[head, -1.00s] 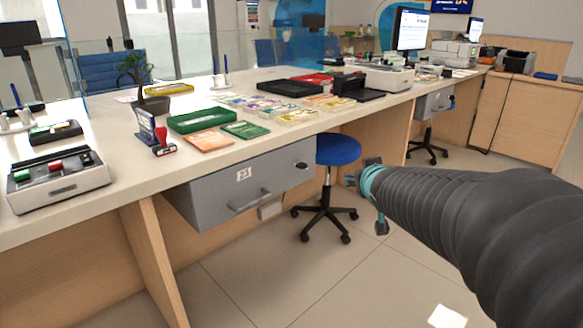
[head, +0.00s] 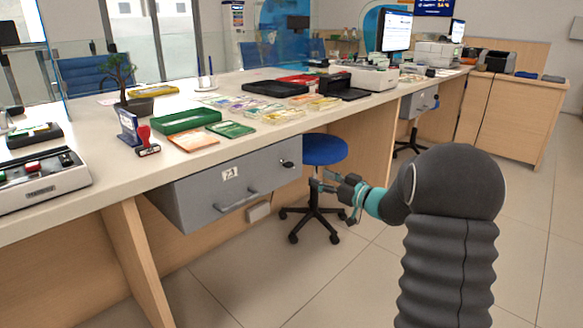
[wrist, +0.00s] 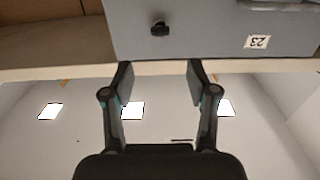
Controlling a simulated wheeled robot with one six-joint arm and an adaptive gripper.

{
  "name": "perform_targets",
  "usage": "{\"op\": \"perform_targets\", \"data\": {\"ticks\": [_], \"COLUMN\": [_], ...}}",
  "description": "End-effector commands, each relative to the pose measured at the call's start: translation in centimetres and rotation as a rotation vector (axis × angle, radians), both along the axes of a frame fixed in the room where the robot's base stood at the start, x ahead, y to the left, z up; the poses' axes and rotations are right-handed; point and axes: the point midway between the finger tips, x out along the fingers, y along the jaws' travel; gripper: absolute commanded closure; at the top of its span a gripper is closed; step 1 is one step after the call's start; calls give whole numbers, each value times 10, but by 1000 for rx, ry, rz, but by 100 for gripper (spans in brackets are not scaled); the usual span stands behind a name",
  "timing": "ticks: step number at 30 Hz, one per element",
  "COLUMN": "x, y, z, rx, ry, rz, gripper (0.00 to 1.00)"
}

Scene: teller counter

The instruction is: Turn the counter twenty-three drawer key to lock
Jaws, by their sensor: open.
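The grey drawer (head: 270,182) hangs under the counter and bears a white label (head: 230,173), which reads 23 upside down in the wrist view (wrist: 257,42). Its dark key (head: 287,163) sits in the lock near the front's right end. In the wrist view the key (wrist: 159,29) shows as a small dark bow, seemingly lying crosswise. My gripper (head: 318,183) is open and empty, to the right of and a little below the key, apart from it. In the wrist view my gripper (wrist: 160,75) has its fingers spread, with the key beyond the gap between them.
A bar handle (head: 237,200) sticks out from the drawer front, left of the lock. A blue stool (head: 324,150) stands behind my gripper. The counter (head: 190,88) carries trays, banknotes and a stamp. A second grey drawer (head: 418,103) is farther right. The floor in front is free.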

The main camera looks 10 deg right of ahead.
Motion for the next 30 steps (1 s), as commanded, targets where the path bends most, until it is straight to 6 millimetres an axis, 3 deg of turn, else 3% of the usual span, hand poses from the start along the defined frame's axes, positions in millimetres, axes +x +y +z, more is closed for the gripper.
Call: {"op": "perform_targets", "data": {"ticks": [18,30], "x": [86,100], "y": [64,73], "z": [0,0], "rx": [-1,-1], "ry": [0,0], "rz": [-1,-3], "gripper": [42,42]}}
